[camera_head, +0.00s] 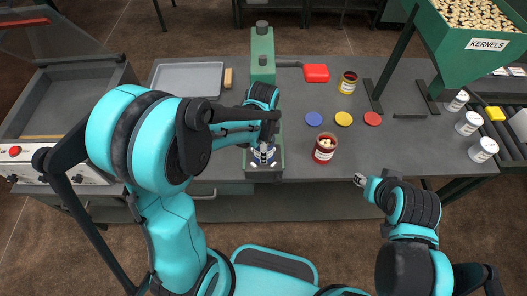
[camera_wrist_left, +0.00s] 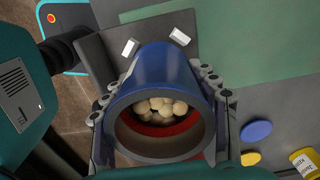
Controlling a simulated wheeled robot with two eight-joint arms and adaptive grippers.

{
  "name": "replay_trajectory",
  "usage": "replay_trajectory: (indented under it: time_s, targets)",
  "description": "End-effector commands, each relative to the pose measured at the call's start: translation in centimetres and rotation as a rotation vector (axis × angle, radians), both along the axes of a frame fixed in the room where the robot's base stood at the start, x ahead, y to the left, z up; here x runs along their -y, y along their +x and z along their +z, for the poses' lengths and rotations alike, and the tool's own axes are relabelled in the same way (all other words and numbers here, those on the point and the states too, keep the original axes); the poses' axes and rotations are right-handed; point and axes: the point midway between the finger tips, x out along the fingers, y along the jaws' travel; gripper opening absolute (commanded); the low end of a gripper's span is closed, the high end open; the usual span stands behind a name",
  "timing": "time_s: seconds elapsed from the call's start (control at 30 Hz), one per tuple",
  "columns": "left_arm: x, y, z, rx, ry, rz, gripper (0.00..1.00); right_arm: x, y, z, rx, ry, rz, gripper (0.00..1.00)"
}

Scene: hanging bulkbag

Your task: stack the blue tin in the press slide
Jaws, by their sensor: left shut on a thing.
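The blue tin (camera_wrist_left: 165,65) fills the middle of the left wrist view, its open mouth facing the camera, with pale kernels (camera_wrist_left: 160,108) inside. My left gripper (camera_wrist_left: 160,115) is shut on it, with fingers along both sides. In the head view, my left gripper (camera_head: 263,150) is at the front of the green press (camera_head: 262,52), and the blue tin (camera_head: 262,160) is partly hidden by it. A dark plate (camera_wrist_left: 105,55) with two small white blocks shows beyond the tin; I cannot tell whether the tin touches it. My right gripper (camera_head: 361,180) is away from the tin, near the table's front edge; its opening is unclear.
A red tin (camera_head: 324,148) with kernels stands right of the press. Blue (camera_head: 313,119), yellow (camera_head: 343,118) and red (camera_head: 372,118) lids lie behind it. A yellow tin (camera_head: 348,82) stands farther back. A grey tray (camera_head: 187,79) lies left; a kernel hopper (camera_head: 470,45) stands right.

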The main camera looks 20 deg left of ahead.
Motion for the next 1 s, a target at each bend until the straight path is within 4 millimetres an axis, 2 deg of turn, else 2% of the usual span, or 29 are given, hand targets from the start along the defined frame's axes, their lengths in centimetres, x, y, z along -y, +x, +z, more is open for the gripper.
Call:
replay_trajectory:
  time_s: [0.03, 0.1, 0.33, 0.57, 0.6, 0.63, 0.67, 1.0]
  targets:
    - [0.0, 0.0, -1.0, 0.000, 0.000, 0.000, 0.24, 0.0, 0.0, -0.5, 0.000, 0.000, 0.000, 0.40]
    - [0.0, 0.0, -1.4, 0.000, 0.000, 0.000, 0.24, 0.0, 0.0, -0.6, 0.000, 0.000, 0.000, 0.40]
    - [0.0, 0.0, -1.3, 0.000, 0.000, 0.000, 0.24, 0.0, 0.0, -0.5, 0.000, 0.000, 0.000, 0.40]
    - [0.0, 0.0, -2.1, 0.000, 0.000, 0.000, 0.24, 0.0, 0.0, -1.3, 0.000, 0.000, 0.000, 0.40]
    - [0.0, 0.0, -2.0, 0.000, 0.000, 0.000, 0.69, 0.0, 0.0, -1.1, 0.000, 0.000, 0.000, 0.40]
    - [0.0, 0.0, -2.0, 0.000, 0.000, 0.000, 0.77, 0.0, 0.0, -1.1, 0.000, 0.000, 0.000, 0.40]
    - [0.0, 0.0, -1.9, 0.000, 0.000, 0.000, 0.80, 0.0, 0.0, -1.1, 0.000, 0.000, 0.000, 0.40]
    - [0.0, 0.0, -1.7, 0.000, 0.000, 0.000, 0.80, 0.0, 0.0, -0.8, 0.000, 0.000, 0.000, 0.40]
